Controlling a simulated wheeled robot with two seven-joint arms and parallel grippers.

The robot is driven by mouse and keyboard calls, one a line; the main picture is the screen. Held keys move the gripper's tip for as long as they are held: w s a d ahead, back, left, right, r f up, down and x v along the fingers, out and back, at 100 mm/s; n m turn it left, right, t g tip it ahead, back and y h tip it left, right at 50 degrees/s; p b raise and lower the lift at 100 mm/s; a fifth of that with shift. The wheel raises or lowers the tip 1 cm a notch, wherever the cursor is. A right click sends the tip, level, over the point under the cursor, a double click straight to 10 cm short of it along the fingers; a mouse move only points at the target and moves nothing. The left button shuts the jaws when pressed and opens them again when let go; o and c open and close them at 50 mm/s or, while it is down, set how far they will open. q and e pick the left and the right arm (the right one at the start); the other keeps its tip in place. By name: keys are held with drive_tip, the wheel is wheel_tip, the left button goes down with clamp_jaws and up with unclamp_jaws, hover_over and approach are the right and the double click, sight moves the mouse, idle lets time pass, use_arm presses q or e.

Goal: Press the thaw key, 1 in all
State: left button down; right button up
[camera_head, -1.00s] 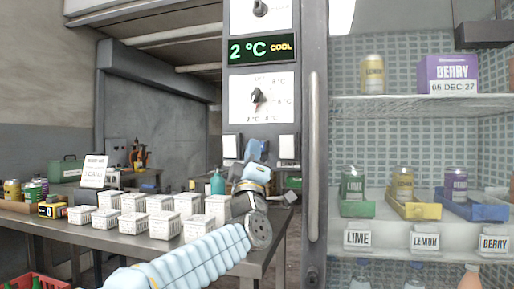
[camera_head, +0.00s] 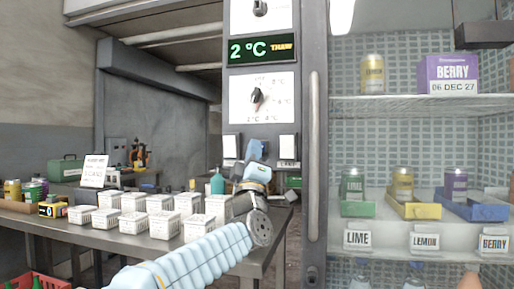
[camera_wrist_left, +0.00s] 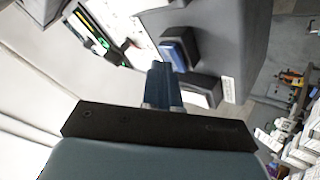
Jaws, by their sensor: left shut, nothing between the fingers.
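A dark grey column carries a display (camera_head: 262,49) that reads 2 °C THAW, with a dial (camera_head: 257,97) below it. Lower down are two pale keys, a left key (camera_head: 230,147) and a right key (camera_head: 288,147); their labels are too small to read. My left gripper (camera_head: 256,150) is shut and empty in front of the column, between the two keys in the picture. In the left wrist view, its blue fingers (camera_wrist_left: 160,84) point at the panel close to a dark-framed key with a bluish face (camera_wrist_left: 176,54). Whether they touch it I cannot tell. My right gripper is out of view.
A metal table (camera_head: 150,243) with several white baskets (camera_head: 166,225) stands left of the column. A vertical door handle (camera_head: 314,155) and freezer shelves (camera_head: 420,104) with cans are on the right. A red crate (camera_head: 38,280) is at the lower left.

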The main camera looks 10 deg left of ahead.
use_arm(q)
drive_tip(key=shift+s+b, duration=0.8)
drive_tip(key=shift+s, duration=0.05)
drive_tip(key=s+b, duration=0.3)
drive_tip(key=s, duration=0.2)
drive_tip(key=shift+a, duration=0.1)
idle(0.7)
